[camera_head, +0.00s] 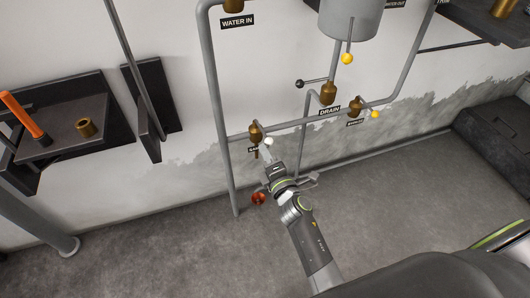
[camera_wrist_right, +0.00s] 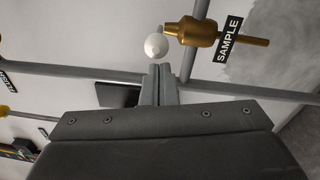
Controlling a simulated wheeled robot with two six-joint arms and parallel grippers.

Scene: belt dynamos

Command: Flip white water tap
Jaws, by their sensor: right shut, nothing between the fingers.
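The white tap knob (camera_head: 268,141) is a small white ball beside a brass valve (camera_head: 255,132) on the grey pipework in the head view. In the right wrist view, the white knob (camera_wrist_right: 156,46) sits just left of the brass valve body (camera_wrist_right: 193,32), beside a SAMPLE label (camera_wrist_right: 228,39). My right gripper (camera_head: 268,155) is just below the knob, fingers pointing up at it. In the right wrist view its fingers (camera_wrist_right: 158,72) are together and empty, close under the knob. I cannot tell whether they touch it. My left gripper is out of view.
Grey pipes (camera_head: 213,90) run along the wall around the valve. A black-knobbed lever (camera_head: 299,83) and yellow knobs (camera_head: 375,114) are up and to the right.

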